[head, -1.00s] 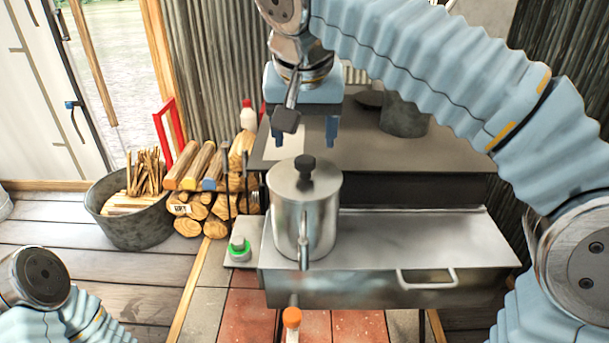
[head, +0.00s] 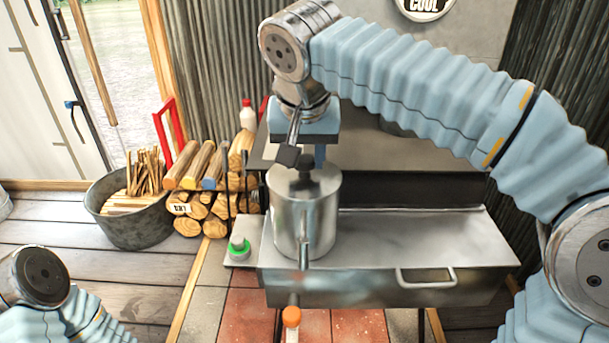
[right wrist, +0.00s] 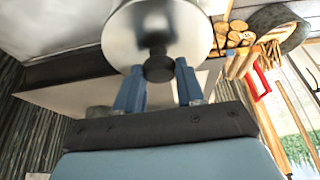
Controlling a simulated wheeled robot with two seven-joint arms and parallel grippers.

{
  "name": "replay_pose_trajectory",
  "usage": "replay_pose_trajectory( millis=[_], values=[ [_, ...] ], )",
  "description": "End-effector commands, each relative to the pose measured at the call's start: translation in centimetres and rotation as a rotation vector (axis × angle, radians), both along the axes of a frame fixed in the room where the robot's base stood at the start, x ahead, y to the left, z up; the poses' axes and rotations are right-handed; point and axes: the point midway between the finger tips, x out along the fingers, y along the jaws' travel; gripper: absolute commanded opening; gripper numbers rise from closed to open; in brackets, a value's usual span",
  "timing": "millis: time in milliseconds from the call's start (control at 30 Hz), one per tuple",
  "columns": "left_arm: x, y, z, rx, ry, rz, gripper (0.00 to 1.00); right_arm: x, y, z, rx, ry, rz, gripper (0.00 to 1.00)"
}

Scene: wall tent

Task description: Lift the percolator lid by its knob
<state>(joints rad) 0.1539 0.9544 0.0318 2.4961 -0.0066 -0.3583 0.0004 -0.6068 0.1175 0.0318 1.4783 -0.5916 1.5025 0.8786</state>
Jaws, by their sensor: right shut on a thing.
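The steel percolator (head: 290,225) stands upright on the metal stove top. Its round lid (head: 330,182) sits on its rim with no gap that I can see. The lid's black knob (head: 305,184) rises from the middle. My right gripper (head: 306,168) points down from above, shut on the knob. In the right wrist view the two blue fingers (right wrist: 159,82) are on either side of the knob (right wrist: 158,68), with the lid (right wrist: 190,35) beyond. The arm partly hides the fingers in the head view. My left gripper is out of view; only part of that arm shows.
The stove's bare metal top (head: 420,235) is clear right of the percolator, with a handle (head: 427,280) in front. A green-ringed canister (head: 239,248) stands on the left side shelf. Stacked firewood (head: 205,205) and a kindling tub (head: 130,220) are left.

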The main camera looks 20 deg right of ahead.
Motion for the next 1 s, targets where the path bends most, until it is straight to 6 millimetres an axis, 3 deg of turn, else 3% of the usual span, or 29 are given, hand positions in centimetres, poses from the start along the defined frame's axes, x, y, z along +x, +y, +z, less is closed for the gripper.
replay_pose_trajectory(
  millis=[367, 467, 600, 833, 1000],
  values=[
    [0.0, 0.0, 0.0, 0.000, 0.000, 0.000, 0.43, 0.0, 0.0, 0.3, 0.000, 0.000, 0.000, 0.05],
    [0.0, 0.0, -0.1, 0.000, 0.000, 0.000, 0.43, 0.1, 0.0, 1.0, 0.001, -0.001, 0.000, 0.05],
    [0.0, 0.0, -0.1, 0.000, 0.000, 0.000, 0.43, -0.1, 0.2, 3.5, 0.003, -0.004, 0.002, 0.05],
    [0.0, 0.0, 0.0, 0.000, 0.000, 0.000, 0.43, -4.2, 3.6, 9.6, 0.004, -0.004, 0.005, 0.05],
    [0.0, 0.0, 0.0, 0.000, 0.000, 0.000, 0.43, -8.5, 6.9, 11.6, 0.001, -0.002, 0.007, 0.05]
  ],
)
